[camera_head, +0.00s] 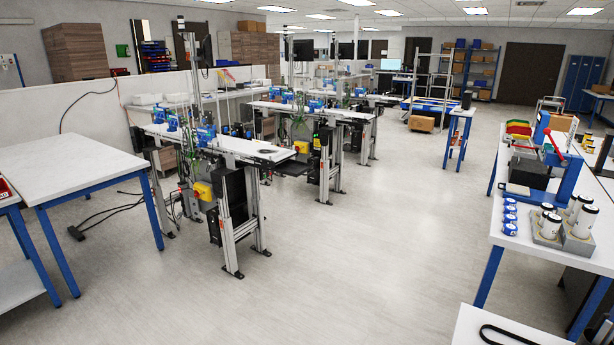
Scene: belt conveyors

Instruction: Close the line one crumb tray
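Several belt conveyors stand in the middle of the room. The nearest conveyor (225,146) has a pale belt top, blue brackets along its far side and a metal leg frame. A flat dark tray-like part (293,168) sticks out beyond the right end of this conveyor; I cannot tell for sure whether it is the crumb tray. A second conveyor (335,114) stands behind it. No line numbers are readable. Neither of my grippers is in view.
A white table with blue legs (75,165) stands at left. A long workbench (520,240) with cans and a blue press (562,175) runs along the right. Cables and a black pedal (76,233) lie on the floor at left. The floor (390,230) between conveyors and bench is clear.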

